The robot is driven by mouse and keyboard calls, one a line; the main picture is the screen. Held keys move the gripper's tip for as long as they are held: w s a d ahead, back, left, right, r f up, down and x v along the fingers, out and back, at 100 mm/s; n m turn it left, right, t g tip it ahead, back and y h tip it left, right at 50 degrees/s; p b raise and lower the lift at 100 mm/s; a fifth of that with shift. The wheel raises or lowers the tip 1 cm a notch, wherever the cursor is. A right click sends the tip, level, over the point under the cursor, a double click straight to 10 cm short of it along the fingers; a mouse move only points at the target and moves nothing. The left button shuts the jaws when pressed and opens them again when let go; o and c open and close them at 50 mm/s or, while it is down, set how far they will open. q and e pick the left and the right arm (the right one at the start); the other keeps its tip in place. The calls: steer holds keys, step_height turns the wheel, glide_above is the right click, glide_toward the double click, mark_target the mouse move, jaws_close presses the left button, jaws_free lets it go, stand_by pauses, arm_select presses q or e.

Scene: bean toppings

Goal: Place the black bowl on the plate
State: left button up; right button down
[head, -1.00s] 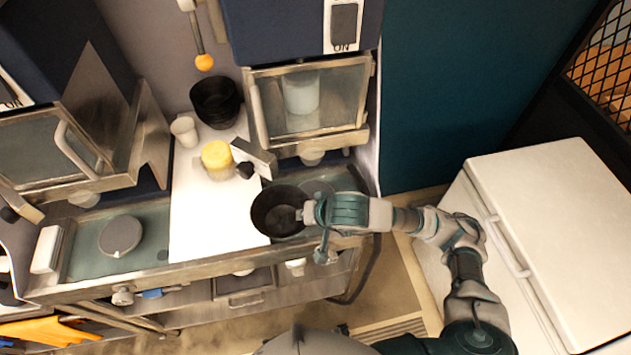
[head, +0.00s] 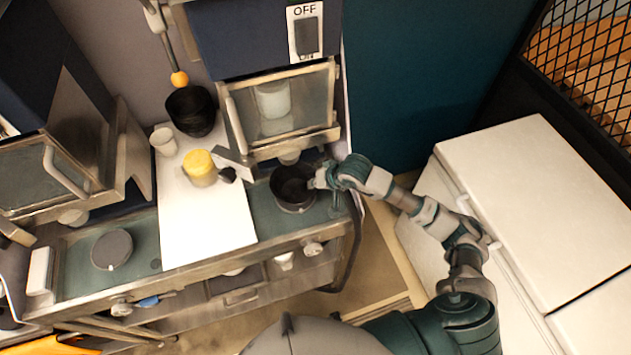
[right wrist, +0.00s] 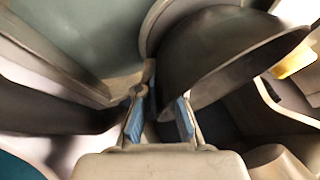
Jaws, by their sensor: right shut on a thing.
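A black bowl (head: 294,187) is over the right end of the counter, roughly level, in the head view. My right gripper (head: 318,180) is shut on its right rim. In the right wrist view the bowl (right wrist: 225,48) fills the upper right, its wall beside the blue-padded fingers of my gripper (right wrist: 160,112). A pale curved rim (right wrist: 157,20) shows behind the bowl in that view and looks like the plate's edge. The bowl hides most of the plate, and I cannot tell whether the two touch. My left gripper is not in view.
More black bowls (head: 191,112) are stacked at the back, near a white cup (head: 164,141) and a yellow-topped jar (head: 200,165). A white board (head: 207,225) lies bare in front. A glass-doored appliance (head: 280,105) overhangs the counter behind the bowl. A white chest (head: 530,205) stands right.

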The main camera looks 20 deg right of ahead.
steer(key=shift+a, duration=0.3)
steer(key=shift+a+f+b, duration=0.1)
steer(key=shift+b, duration=0.2)
steer(key=c, duration=1.3)
jaws_free()
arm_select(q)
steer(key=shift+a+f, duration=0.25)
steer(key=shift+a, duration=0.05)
arm_select(e)
steer(key=shift+d, duration=0.3)
